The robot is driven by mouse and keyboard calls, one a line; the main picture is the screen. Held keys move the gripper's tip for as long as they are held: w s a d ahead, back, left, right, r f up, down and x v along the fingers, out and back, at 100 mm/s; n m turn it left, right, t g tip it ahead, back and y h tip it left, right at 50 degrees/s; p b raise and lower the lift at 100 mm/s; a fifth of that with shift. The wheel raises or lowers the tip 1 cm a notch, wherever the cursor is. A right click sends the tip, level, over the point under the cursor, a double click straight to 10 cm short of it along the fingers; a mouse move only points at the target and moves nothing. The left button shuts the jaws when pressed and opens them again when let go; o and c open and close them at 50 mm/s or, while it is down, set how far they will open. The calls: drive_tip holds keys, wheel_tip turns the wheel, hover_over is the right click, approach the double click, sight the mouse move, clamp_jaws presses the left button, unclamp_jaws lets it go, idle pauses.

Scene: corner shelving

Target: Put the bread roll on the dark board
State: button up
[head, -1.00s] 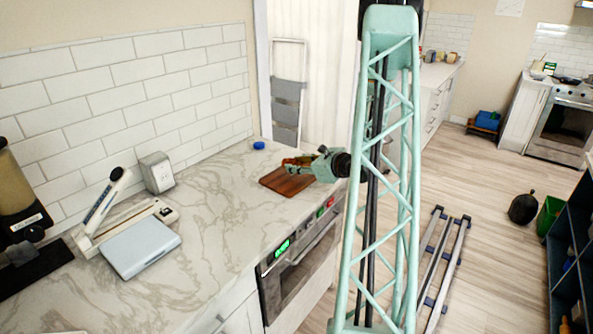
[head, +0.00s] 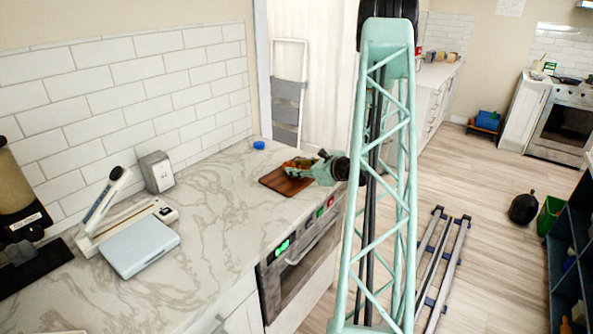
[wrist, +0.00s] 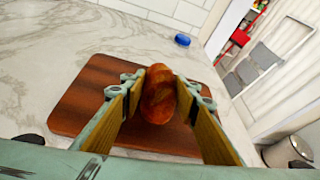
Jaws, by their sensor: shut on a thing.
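The bread roll (wrist: 158,95) is brown and shiny, and sits between the two fingers of my gripper (wrist: 160,98) in the wrist view. My gripper is shut on it. The dark board (wrist: 82,98) is reddish-brown wood and lies flat under the gripper and roll. In the head view the board (head: 277,184) lies at the far end of the marble counter. My gripper (head: 301,166) is low over the board there, with the roll small and partly hidden between the fingers. I cannot tell whether the roll touches the board.
A blue round item (head: 259,145) lies on the counter behind the board. A grey box (head: 157,172) stands by the tiled wall, and a paper trimmer (head: 140,246) lies nearer. The counter between the trimmer and the board is clear.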

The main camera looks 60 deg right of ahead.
drive_tip(key=shift+f, duration=0.4)
drive_tip(key=shift+f, duration=0.1)
drive_tip(key=o, duration=0.5)
drive_tip(key=shift+p+v, duration=0.3)
drive_tip(key=shift+v, duration=5.75)
drive_tip(key=shift+w+a, duration=0.1)
